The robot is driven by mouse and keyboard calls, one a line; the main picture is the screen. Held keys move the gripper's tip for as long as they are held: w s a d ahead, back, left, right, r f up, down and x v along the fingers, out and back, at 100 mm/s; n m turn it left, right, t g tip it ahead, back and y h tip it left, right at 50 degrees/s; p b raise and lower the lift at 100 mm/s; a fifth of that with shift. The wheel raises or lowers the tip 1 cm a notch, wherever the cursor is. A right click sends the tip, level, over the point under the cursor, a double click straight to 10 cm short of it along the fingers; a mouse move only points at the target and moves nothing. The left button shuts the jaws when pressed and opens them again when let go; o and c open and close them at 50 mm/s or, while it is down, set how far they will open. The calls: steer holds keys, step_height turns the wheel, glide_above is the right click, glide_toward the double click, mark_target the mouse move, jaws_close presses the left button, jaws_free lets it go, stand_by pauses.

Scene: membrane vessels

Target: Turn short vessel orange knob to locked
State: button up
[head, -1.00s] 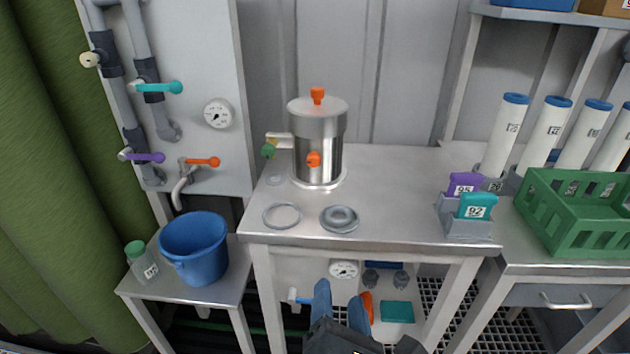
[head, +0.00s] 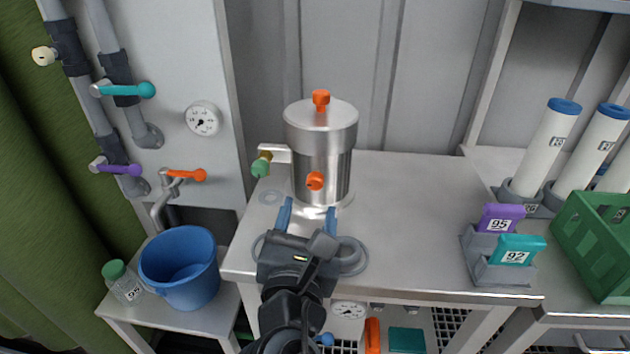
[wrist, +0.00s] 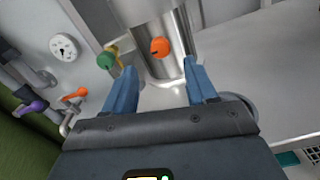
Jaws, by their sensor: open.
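The short steel vessel (head: 337,160) stands upright on the table. An orange knob (head: 315,181) is on its front side, and another orange knob (head: 321,98) is on top of its lid. A green knob (head: 261,165) sits on a side pipe at its left. My gripper (head: 308,216) is open and empty, in front of the vessel and below the front orange knob. In the wrist view the front orange knob (wrist: 160,47) shows above and between the blue fingers (wrist: 158,88), apart from them. A dark slot mark shows on its face.
Grey rings (head: 352,256) lie on the table, partly hidden behind my gripper. A rack with purple and teal tags (head: 497,266) and a green crate (head: 598,240) are at the right. A blue bucket (head: 180,268) stands on the lower left table. The table right of the vessel is clear.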

mark_target(314, 186)
steer(key=w, duration=0.6)
steer(key=shift+w+d, duration=0.15)
steer(key=shift+w, duration=0.25)
steer(key=shift+c, duration=0.2)
steer(key=c, duration=1)
